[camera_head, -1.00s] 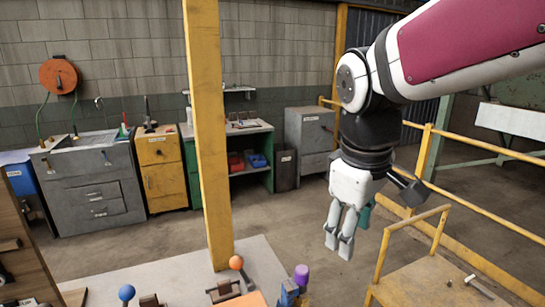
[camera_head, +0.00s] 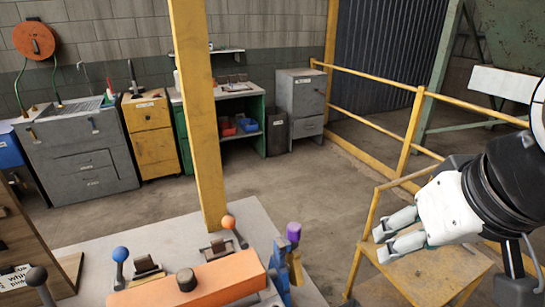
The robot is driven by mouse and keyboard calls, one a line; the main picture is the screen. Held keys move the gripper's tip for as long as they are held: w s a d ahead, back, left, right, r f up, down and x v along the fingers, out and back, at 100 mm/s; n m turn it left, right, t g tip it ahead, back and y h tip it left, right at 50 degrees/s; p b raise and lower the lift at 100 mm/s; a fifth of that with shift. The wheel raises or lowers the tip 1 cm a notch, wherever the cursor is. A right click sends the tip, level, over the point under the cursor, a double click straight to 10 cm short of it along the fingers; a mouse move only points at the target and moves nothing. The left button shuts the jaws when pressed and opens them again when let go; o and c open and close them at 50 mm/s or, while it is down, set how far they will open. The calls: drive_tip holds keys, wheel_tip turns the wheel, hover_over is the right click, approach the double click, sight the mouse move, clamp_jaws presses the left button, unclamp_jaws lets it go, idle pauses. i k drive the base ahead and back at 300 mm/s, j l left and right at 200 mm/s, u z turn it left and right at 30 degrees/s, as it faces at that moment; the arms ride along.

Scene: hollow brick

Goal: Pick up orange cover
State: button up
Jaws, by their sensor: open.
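The orange cover (camera_head: 225,283) is a long orange slab with a dark round knob on top. It lies at the bottom middle of the head view, among levers on a pale platform. My gripper (camera_head: 380,244) is at the right, fingers pointing left, in front of the yellow metal stand. It is open and empty, well to the right of the cover and apart from it. The cover's lower edge is close to the frame's bottom.
Levers with blue (camera_head: 121,255), orange (camera_head: 229,222), purple (camera_head: 293,232) and dark (camera_head: 37,277) knobs stand around the cover. A yellow post (camera_head: 200,130) rises behind it. A yellow stand (camera_head: 430,275) lies below my gripper. Open floor lies beyond.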

sight(220, 282)
drive_tip(key=k+j+u, duration=0.1)
drive_tip(key=j, duration=0.65)
drive_tip(key=k+j, duration=0.1)
drive_tip(key=j, duration=0.65)
drive_tip(key=u, duration=0.05)
